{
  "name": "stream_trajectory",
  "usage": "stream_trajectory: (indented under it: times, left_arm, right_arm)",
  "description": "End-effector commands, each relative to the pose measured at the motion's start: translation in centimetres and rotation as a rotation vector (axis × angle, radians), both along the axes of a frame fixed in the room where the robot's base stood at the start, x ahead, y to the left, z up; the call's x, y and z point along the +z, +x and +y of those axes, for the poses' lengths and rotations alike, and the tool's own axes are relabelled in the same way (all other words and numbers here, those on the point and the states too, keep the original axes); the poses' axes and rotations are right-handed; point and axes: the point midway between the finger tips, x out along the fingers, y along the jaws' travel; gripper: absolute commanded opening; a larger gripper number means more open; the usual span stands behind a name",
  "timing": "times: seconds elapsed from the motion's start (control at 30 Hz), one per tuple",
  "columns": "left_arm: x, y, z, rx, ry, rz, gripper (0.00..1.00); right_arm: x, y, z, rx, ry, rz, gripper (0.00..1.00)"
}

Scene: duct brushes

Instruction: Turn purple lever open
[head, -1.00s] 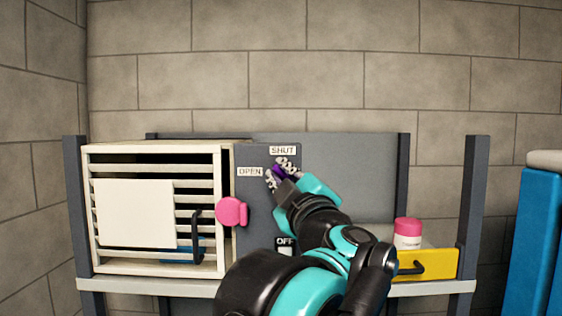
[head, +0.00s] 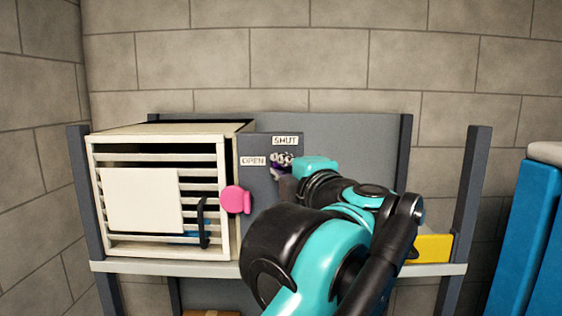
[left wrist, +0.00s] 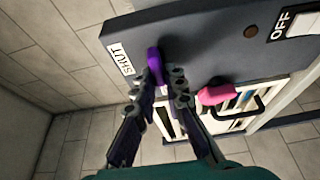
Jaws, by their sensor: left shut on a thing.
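The purple lever (left wrist: 153,66) is on a dark grey panel (left wrist: 205,45), seen in the left wrist view beside the SHUT label (left wrist: 121,58). My left gripper (left wrist: 166,78) is shut on the lever, whose purple end shows by one fingertip. In the head view the left gripper (head: 283,162) is at the panel just below the SHUT label (head: 285,140) and right of the OPEN label (head: 253,161). There the fingers and wrist hide most of the lever, so its exact angle is hard to tell. My right gripper is out of view.
A cream slatted box (head: 158,245) with a black handle stands left of the panel, with a pink knob (head: 235,199) between them. A yellow block (head: 434,247) is right on the shelf (head: 165,269). An OFF switch (left wrist: 302,22) is on the panel.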

Motion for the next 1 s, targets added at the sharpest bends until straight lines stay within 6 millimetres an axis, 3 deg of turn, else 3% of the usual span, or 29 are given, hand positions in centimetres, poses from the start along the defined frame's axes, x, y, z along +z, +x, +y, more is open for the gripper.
stream_trajectory:
  times: [0.5,0.53,0.6,1.0]
  left_arm:
    - [-0.08,0.03,-0.14,-0.004,-0.022,0.001,0.00]
    - [-0.08,0.03,-0.14,-0.004,-0.022,0.001,0.14]
    - [-0.08,0.02,-0.13,-0.004,-0.022,0.001,0.32]
    - [0.00,-0.58,-0.41,-0.005,-0.019,0.000,0.32]
  right_arm:
    - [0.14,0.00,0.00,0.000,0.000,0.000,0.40]
    - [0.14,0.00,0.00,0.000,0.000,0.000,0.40]
    - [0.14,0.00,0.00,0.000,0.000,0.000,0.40]
    - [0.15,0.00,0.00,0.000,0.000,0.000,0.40]
